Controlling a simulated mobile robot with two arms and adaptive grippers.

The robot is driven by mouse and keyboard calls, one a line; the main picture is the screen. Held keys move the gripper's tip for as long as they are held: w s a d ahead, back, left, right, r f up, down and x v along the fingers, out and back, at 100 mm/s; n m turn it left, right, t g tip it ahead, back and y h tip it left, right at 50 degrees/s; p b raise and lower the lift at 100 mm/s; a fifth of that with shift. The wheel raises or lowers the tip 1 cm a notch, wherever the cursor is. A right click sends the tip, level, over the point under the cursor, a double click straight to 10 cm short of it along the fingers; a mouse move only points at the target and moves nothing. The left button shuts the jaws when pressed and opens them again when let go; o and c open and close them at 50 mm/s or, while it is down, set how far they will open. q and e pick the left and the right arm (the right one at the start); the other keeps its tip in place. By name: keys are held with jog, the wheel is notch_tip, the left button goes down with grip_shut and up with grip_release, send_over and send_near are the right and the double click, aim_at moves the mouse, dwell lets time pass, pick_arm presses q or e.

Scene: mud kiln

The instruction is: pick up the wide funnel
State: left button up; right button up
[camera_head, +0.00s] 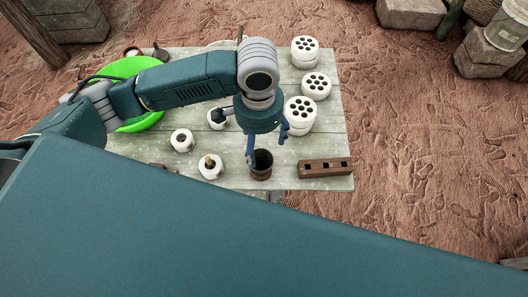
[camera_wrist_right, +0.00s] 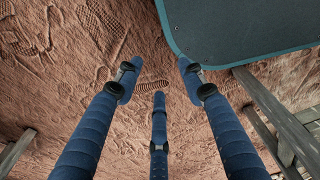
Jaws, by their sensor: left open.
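A dark brown, open-topped round vessel (camera_head: 261,170) stands at the front of the table. I cannot tell whether it is the wide funnel; no clear funnel cone shows. My left gripper (camera_head: 267,146) is open and points down right at this vessel, with one blue finger in front of or at its rim. I cannot tell whether it touches. My right gripper (camera_wrist_right: 158,80) shows in the right wrist view, its three blue fingers spread and empty, over the ground.
The table (camera_head: 325,138) also holds white pieces with dark holes (camera_head: 316,86), a brown block with holes (camera_head: 325,168), a green round dish (camera_head: 118,70), and small white pots (camera_head: 182,140). My arm hides the table's middle. Stone blocks (camera_head: 410,12) lie behind.

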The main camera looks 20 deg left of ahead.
aim_at(261, 162)
pick_arm(q)
jog(key=f, duration=0.4)
jog(key=shift+s, duration=0.4)
jog(key=shift+f, duration=0.35)
jog(key=f, duration=0.2)
jog(key=f+p, duration=0.1)
jog(key=f, duration=0.1)
jog(key=shift+s+d+f, duration=0.15)
jog(key=shift+s+d, duration=0.05)
jog(key=shift+f, duration=0.1)
jog(key=shift+c, duration=0.2)
jog(key=c, duration=0.9)
pick_arm(e)
jog(key=s, duration=0.3)
jog(key=shift+s+a+r, duration=0.2)
jog(key=shift+s+r, duration=0.15)
jog(key=shift+r, duration=0.05)
